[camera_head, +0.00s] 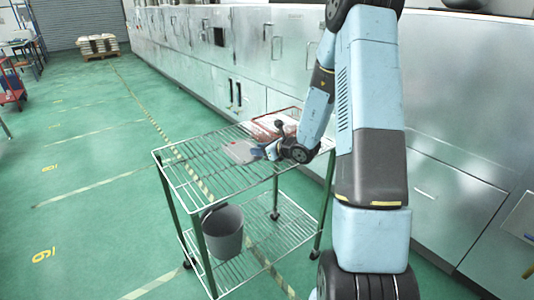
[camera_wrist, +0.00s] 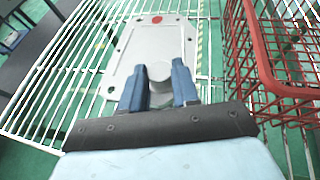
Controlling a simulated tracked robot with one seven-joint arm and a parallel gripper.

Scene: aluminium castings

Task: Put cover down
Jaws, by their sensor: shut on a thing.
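The cover (camera_wrist: 150,50) is a flat grey cast plate with bolt holes along its edge, a red dot near its far end and a round boss (camera_wrist: 159,73) facing my wrist camera. My gripper (camera_wrist: 160,85) is shut on this boss, one blue finger on each side. In the head view the cover (camera_head: 241,151) is at the gripper (camera_head: 268,152), over the top shelf of the wire trolley (camera_head: 200,182). I cannot tell whether the cover touches the wires.
A red wire basket (camera_wrist: 262,70) stands close to the right of the cover; it also shows in the head view (camera_head: 272,124). A grey bucket (camera_head: 223,232) stands on the trolley's lower shelf. The shelf left of the cover is bare. Metal cabinets (camera_head: 240,60) line the right.

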